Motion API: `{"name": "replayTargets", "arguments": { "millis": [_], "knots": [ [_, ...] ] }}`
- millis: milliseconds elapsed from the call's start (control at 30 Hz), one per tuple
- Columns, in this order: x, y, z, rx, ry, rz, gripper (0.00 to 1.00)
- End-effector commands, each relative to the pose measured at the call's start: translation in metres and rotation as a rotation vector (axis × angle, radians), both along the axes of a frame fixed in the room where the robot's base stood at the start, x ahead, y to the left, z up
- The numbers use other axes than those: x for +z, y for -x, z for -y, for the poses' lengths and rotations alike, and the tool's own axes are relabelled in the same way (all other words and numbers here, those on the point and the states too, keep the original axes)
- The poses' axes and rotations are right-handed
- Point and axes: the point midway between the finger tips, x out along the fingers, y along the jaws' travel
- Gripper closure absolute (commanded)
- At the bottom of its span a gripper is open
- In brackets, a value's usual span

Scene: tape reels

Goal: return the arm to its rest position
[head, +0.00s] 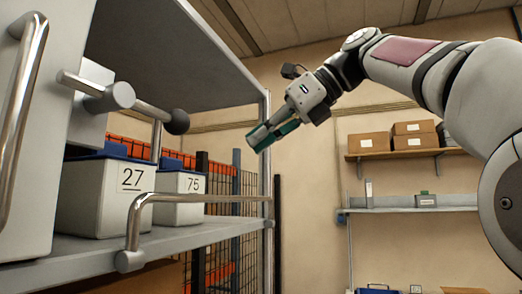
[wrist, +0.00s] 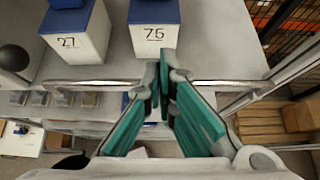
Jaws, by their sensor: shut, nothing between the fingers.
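My arm (head: 410,72) reaches in from the right in the head view, raised and bent, with its wrist angled down to the left. I cannot tell the exact gap to the rail.
Bin 27 (head: 106,205) and bin 75 (head: 176,208) stand on the metal shelf (head: 185,238). A guard rail (head: 205,198) runs along its front; a lever with a dark knob (head: 177,122) juts out above. Cartons (head: 370,143) sit on a wall shelf. Open air lies below my gripper.

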Motion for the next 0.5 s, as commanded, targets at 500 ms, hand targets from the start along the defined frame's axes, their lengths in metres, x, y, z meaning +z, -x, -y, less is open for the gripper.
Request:
{"name": "replayTargets", "arguments": {
  "millis": [500],
  "knots": [
    [-0.048,-0.008,0.007,0.060,0.194,0.190,1.00]
  ]
}}
